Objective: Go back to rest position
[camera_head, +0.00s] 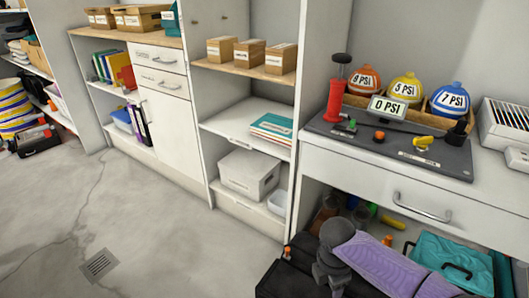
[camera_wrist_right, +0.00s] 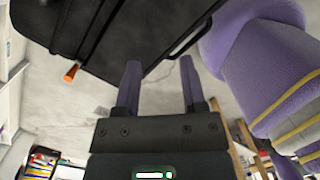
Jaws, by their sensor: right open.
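My right gripper (camera_wrist_right: 160,82) shows in the right wrist view. Its two purple fingers stand apart with nothing between them, and the grey floor shows through the gap. Purple and dark grey parts of my own arm fill the lower right of the head view; no fingertips show there. My left gripper is in neither view.
A teal case (camera_head: 450,262) lies below. Shelves line the wall; the left floor is open around a drain (camera_head: 99,265).

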